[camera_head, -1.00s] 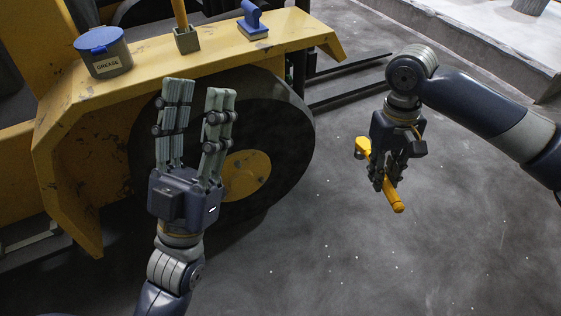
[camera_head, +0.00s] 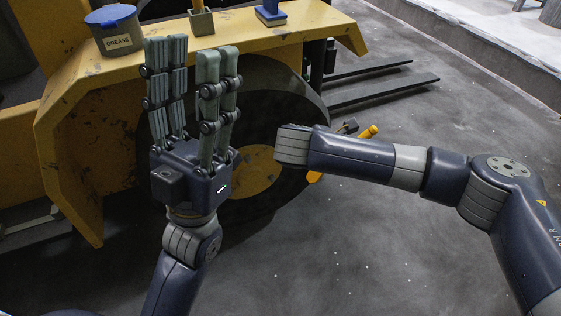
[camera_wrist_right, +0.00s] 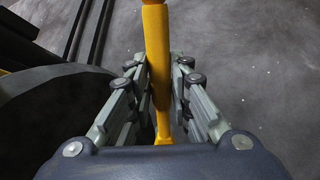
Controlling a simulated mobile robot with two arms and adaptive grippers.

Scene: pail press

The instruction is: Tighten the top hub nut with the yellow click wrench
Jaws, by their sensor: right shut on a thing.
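The yellow click wrench (camera_head: 367,132) shows in the head view on both sides of my right forearm, its middle hidden. In the right wrist view the wrench (camera_wrist_right: 158,50) runs lengthwise between the fingers of my right gripper (camera_wrist_right: 161,75), which is shut on it. The right gripper is mostly hidden behind its own arm in the head view. The yellow wheel hub (camera_head: 254,168) sits in the dark wheel (camera_head: 285,105), partly covered by my left gripper and right wrist. I cannot make out the top nut. My left gripper (camera_head: 191,48) is open and empty, fingers up, in front of the wheel.
A grease pail (camera_head: 116,38) with a blue lid, a small holder (camera_head: 202,22) and a blue-handled block (camera_head: 270,13) stand on the yellow fender (camera_head: 305,25). Dark forks (camera_head: 385,90) stick out right of the wheel. The floor at lower right is clear.

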